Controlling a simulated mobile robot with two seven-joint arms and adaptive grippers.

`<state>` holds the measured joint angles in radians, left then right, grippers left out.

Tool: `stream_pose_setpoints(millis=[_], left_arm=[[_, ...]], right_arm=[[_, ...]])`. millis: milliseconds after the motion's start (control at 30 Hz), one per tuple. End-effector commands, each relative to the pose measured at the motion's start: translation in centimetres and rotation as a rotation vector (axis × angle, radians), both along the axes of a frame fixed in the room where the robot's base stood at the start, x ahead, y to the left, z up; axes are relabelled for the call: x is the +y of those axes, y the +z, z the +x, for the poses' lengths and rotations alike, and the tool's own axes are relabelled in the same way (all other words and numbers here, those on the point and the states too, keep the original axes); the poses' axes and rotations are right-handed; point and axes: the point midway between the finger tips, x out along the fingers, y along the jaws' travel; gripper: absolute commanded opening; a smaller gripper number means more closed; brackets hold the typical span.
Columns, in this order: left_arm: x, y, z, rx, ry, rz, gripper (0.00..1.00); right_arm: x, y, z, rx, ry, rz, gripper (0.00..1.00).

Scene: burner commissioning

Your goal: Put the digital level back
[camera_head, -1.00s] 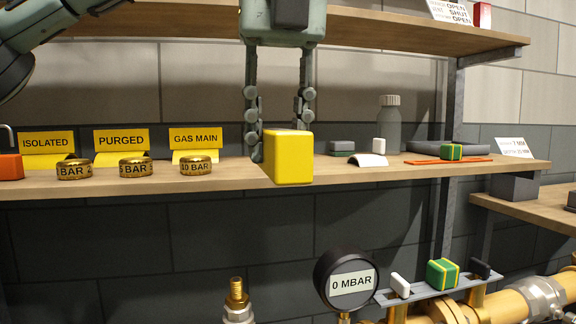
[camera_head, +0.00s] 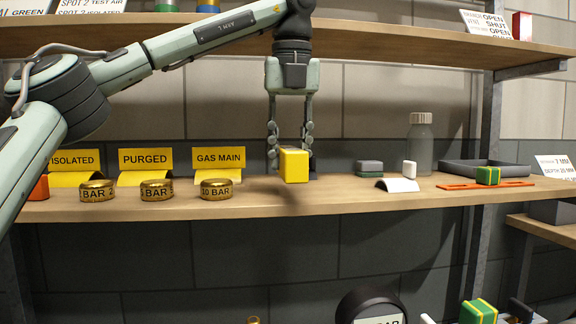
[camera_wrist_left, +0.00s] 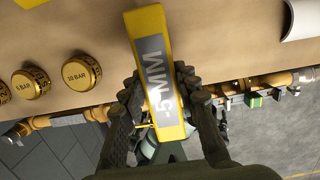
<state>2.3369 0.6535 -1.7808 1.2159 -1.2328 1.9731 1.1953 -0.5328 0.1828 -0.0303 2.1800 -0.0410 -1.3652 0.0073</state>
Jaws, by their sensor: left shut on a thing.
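The digital level (camera_head: 294,166) is a yellow block. In the left wrist view its grey display (camera_wrist_left: 158,88) reads "-5 MM". My left gripper (camera_head: 291,160) comes down from above and is shut on the level, with a finger at each side. In the head view the level is at the middle shelf (camera_head: 330,201), between the GAS MAIN sign and a small grey block. I cannot tell whether its underside touches the board. My right gripper does not show.
Brass caps (camera_head: 217,188) stand left of the level, before yellow signs (camera_head: 219,158). Right are a grey block (camera_head: 370,167), a white curved piece (camera_head: 398,185), a grey bottle (camera_head: 420,145), a dark tray (camera_head: 500,168) and an orange strip (camera_head: 460,185). The upper shelf (camera_head: 400,38) runs above.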

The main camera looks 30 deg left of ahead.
Motion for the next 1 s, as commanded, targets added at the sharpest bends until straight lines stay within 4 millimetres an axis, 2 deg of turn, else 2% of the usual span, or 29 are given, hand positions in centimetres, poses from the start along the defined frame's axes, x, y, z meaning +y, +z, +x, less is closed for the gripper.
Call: stream_pose_setpoints(millis=[200,300,433,867,900,1000], left_arm=[[1.0,0.0,1.2,0.0,0.001,0.001,0.0],[1.0,-2.0,1.0,0.001,-0.001,0.002,0.0],[0.9,-3.4,1.1,-0.002,0.0,0.0,0.0],[0.9,-3.9,1.1,-0.001,0.001,0.0,0.0],[0.9,-3.8,1.1,-0.001,0.001,0.0,0.35],[0.9,-3.8,1.1,-0.001,0.001,0.0,0.47]], right_arm=[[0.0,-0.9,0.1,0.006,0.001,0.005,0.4],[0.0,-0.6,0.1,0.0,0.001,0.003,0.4],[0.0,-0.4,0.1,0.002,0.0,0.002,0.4],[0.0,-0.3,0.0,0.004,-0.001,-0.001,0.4],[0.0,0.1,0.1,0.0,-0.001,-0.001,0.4],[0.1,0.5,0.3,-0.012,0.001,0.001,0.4]])
